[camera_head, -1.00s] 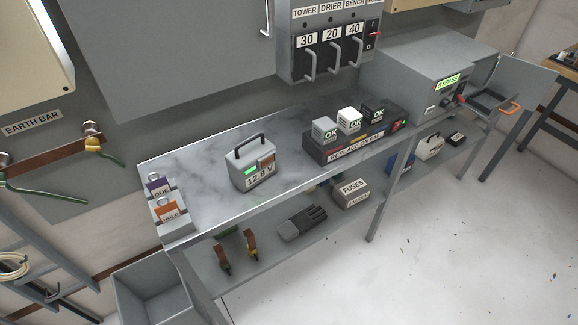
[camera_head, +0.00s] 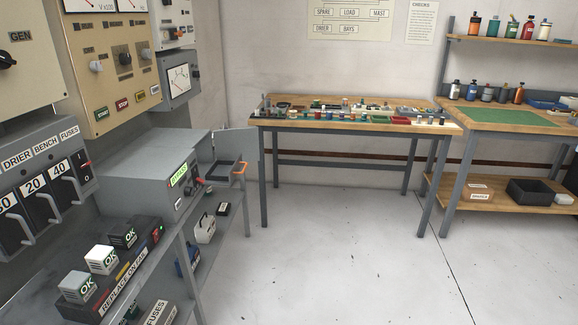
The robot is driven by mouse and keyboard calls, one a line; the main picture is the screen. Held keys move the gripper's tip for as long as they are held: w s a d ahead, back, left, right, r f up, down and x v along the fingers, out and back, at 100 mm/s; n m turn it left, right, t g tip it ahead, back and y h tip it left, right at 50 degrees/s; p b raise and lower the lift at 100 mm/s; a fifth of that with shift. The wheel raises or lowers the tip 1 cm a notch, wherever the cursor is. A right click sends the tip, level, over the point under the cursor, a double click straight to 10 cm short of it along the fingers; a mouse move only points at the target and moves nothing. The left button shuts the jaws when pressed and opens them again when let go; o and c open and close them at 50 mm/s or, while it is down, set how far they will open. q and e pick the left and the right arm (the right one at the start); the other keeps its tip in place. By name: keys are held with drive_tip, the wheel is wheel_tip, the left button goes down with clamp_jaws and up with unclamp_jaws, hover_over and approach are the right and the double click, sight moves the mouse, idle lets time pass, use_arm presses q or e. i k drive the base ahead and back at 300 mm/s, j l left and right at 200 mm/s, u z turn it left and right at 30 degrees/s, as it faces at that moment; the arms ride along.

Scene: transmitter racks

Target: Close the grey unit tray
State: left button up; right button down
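The grey unit (camera_head: 150,178) is a grey box on the left bench, with a lit green "BYPASS" label (camera_head: 179,175) on its front. Its tray (camera_head: 222,172) sticks out at the right end of the unit and has an orange handle (camera_head: 240,168). A grey door panel (camera_head: 236,146) stands open behind the tray. Neither of my grippers shows in this view.
Blocks marked "OK" (camera_head: 101,259) sit on a dark "REPLACE" base on the bench. A switch panel (camera_head: 42,190) hangs on the left wall. A wooden table (camera_head: 300,124) with small parts stands at the back. The floor (camera_head: 330,245) in the middle is clear.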

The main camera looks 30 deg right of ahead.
sight(226, 168)
drive_tip(key=z, duration=0.65)
